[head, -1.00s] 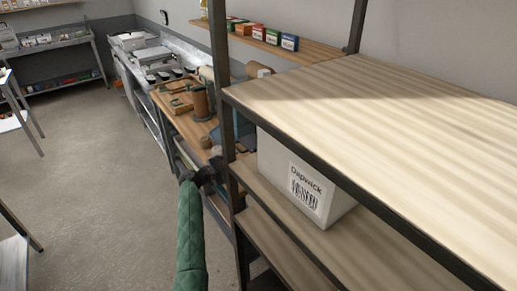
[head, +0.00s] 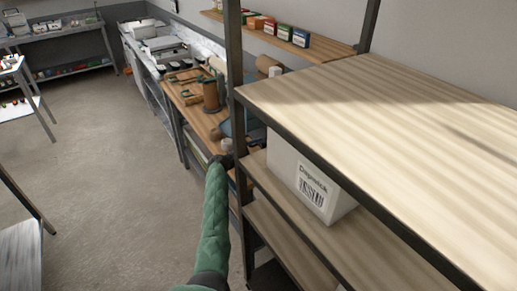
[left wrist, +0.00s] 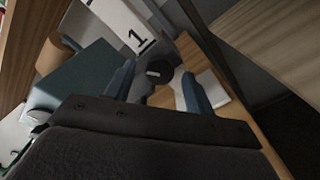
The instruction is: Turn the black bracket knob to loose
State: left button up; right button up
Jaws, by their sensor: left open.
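The black knob (left wrist: 160,72) shows in the left wrist view as a dark round shape with a short pale mark on its face. My left gripper (left wrist: 158,88) is open, with one blue-grey finger on each side of the knob. I cannot tell whether either finger touches it. In the head view my left gripper (head: 222,160) is a small dark shape at the end of the green-sleeved arm, beside the shelf post. The knob cannot be made out there. My right gripper is not in view.
A wooden shelf rack (head: 400,100) fills the right side, its dark post (head: 236,80) close to my left gripper. A white carton (head: 285,160) stands on its lower shelf. A workbench (head: 185,95) lies beyond. A teal box (left wrist: 85,80) is near the gripper.

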pick_arm(q)
jog(key=shift+d, duration=0.1)
jog(key=c, duration=1)
jog(key=shift+o, duration=0.2)
jog(key=shift+f+n, duration=0.15)
jog(key=shift+n, duration=0.15)
jog(key=shift+f+n, duration=0.1)
jog(key=shift+n, duration=3)
jog(key=o, duration=1)
jog(key=shift+c, duration=0.2)
jog(key=shift+a, duration=0.2)
